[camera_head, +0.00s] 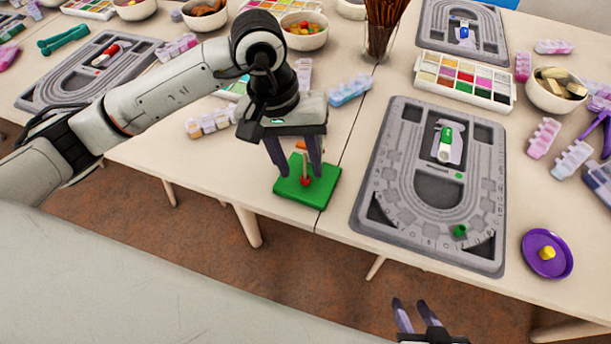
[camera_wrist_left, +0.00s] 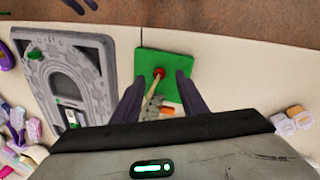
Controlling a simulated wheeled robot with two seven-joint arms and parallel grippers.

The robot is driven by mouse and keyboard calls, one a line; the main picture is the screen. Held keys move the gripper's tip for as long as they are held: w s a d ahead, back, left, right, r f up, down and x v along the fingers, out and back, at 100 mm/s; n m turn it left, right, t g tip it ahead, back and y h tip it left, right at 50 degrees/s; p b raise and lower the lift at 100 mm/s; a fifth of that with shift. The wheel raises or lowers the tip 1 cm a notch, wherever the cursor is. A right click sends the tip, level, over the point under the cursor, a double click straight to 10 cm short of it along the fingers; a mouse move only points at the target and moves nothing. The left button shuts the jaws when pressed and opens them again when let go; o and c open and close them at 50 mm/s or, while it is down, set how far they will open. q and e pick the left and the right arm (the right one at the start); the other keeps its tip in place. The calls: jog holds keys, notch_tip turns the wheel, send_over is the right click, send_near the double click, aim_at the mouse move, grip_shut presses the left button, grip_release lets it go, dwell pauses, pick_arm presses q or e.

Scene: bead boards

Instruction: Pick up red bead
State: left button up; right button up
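A small red bead (camera_head: 305,181) sits low on a thin wooden peg (camera_head: 304,163) on a green square board (camera_head: 322,192). In the left wrist view the bead (camera_wrist_left: 158,73) shows on the green board (camera_wrist_left: 150,60), at the far end of the peg. My left gripper (camera_head: 298,172) points down over the board. Its fingers are apart on either side of the peg, and no bead is visibly clamped between them. The left wrist view shows the fingers (camera_wrist_left: 157,92) open too. My right gripper (camera_head: 416,312) is open and empty at the bottom, in front of the table edge.
A grey bead board (camera_head: 376,195) with a green bead (camera_head: 460,231) lies right of the green board. A purple dish (camera_head: 527,262) holds a yellow bead (camera_head: 547,253). An orange piece (camera_head: 301,146) and a grey patterned item (camera_wrist_left: 153,104) are near the peg. Table in front-left is bare.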

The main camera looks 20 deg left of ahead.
aim_at(303, 177)
pick_arm(q)
jog(key=shift+w+d+f, duration=0.1)
jog(key=shift+d+f, duration=0.05)
jog(key=shift+f, duration=0.5)
jog(key=shift+d+f, duration=0.1)
jog(key=shift+f, duration=0.55)
grip_shut()
jog(key=shift+f, duration=0.1)
notch_tip(303, 177, up, 10)
jog(key=shift+r, duration=0.25)
jog(key=shift+r, duration=0.5)
